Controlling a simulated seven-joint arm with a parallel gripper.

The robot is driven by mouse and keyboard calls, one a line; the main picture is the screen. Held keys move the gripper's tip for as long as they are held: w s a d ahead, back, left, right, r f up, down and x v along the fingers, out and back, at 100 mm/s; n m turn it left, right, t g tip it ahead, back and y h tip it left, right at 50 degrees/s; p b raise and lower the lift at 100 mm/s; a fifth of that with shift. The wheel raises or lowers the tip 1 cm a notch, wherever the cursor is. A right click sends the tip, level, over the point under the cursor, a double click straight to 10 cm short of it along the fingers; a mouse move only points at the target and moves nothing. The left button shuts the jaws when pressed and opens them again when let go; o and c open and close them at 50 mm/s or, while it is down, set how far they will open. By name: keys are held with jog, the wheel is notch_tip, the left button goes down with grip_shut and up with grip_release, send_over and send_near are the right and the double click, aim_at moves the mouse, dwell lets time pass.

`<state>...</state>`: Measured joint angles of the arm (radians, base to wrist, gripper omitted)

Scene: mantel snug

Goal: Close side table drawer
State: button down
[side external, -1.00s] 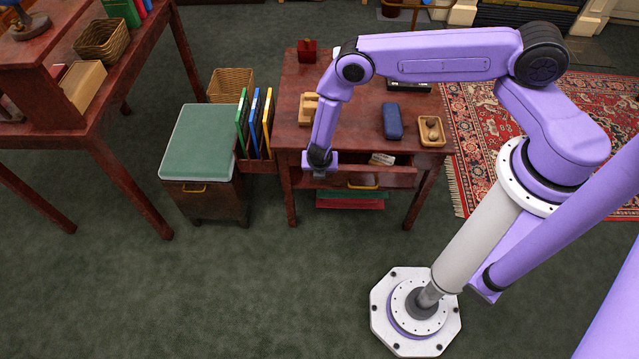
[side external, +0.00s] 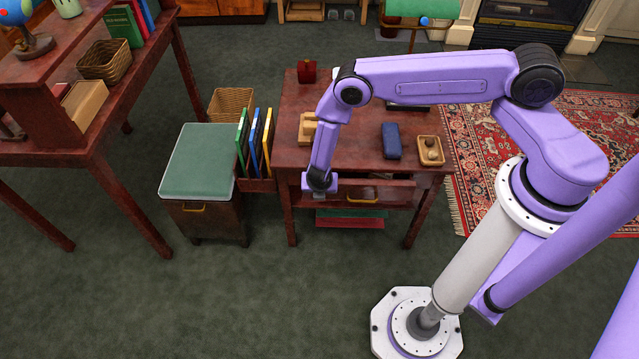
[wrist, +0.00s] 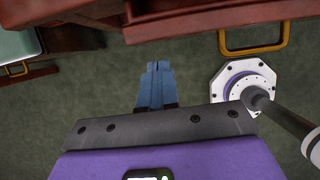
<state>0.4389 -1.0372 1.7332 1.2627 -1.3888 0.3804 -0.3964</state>
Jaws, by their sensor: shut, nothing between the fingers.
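The side table (side external: 350,148) is dark red wood. Its drawer (side external: 375,193), with a brass handle, is partly open, showing a narrow gap below the tabletop's front edge. The drawer front and handle also show at the top of the wrist view (wrist: 255,40). My gripper (side external: 320,186) is at the left end of the drawer front, pointing down. In the wrist view its blue-grey fingers (wrist: 158,68) are together with nothing between them. I cannot tell whether they touch the drawer. Most of the drawer's inside is hidden.
A green-topped cabinet (side external: 200,163) and a rack of coloured folders (side external: 254,145) stand left of the table. A blue case (side external: 391,142) and a small tray (side external: 431,161) sit on the tabletop. The green carpet in front (side external: 270,290) is clear.

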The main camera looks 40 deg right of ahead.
aim_at(354, 181)
jog(key=s+a+v, duration=0.1)
jog(key=v, duration=0.9)
jog(key=s+d, duration=0.7)
jog(key=s, duration=0.1)
jog(key=x, duration=0.3)
jog(key=w+d+x, duration=0.1)
jog(key=x, duration=0.3)
jog(key=w+r+x, duration=0.1)
jog(key=x, duration=0.3)
jog(key=shift+d+f, duration=0.1)
jog(key=shift+d, duration=0.25)
jog(key=shift+w+d, duration=0.3)
jog(key=shift+d, duration=0.05)
jog(key=shift+w+d, duration=0.1)
jog(key=shift+w+d, duration=0.85)
jog(key=shift+d, duration=0.05)
